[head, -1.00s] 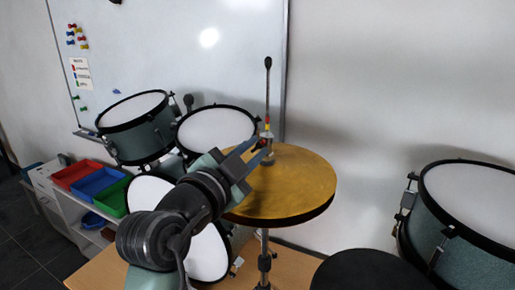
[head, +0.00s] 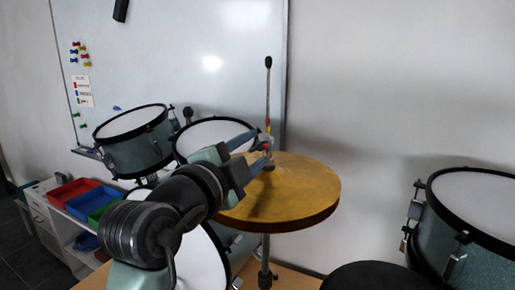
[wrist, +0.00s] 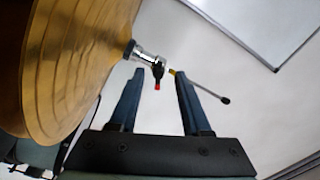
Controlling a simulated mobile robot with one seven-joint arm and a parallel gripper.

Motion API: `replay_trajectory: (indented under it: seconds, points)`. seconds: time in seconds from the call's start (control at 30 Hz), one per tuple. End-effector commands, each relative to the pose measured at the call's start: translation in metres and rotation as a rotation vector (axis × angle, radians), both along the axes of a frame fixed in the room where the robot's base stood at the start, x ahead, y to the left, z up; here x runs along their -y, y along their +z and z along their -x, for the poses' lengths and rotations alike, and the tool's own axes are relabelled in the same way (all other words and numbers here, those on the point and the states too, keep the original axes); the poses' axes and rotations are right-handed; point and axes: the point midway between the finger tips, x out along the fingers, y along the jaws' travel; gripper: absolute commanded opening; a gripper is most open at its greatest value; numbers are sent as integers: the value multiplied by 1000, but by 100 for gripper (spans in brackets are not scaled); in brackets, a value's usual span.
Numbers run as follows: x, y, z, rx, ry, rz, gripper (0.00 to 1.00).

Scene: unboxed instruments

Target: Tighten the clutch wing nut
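The brass hi-hat cymbals (head: 300,190) sit on a stand, with the clutch and a thin rod rising from their centre. In the wrist view the silver clutch (wrist: 146,57) sticks out from the cymbal (wrist: 60,50). The clutch's small dark wing nut (wrist: 157,72) has a red tip and shows between my fingertips. My gripper (wrist: 159,78) is open, one finger on each side of the wing nut, with gaps to both. In the head view my gripper (head: 264,143) is at the clutch and partly hides it.
The rod (wrist: 210,93) passes beside the right fingertip in the wrist view. Drums stand to the left (head: 135,142) and right (head: 480,230). A whiteboard (head: 190,60) is behind, and coloured trays (head: 70,192) are at the left.

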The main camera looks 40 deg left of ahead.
Motion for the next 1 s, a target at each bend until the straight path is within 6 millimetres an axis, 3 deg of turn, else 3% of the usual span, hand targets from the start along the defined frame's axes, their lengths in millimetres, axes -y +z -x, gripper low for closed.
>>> replay_trajectory:
  seconds: [0.47, 1.0]
  points:
    - [1, -1, 3, 0, 0, 2, 48]
    - [13, -2, 53, 0, 0, 2, 48]
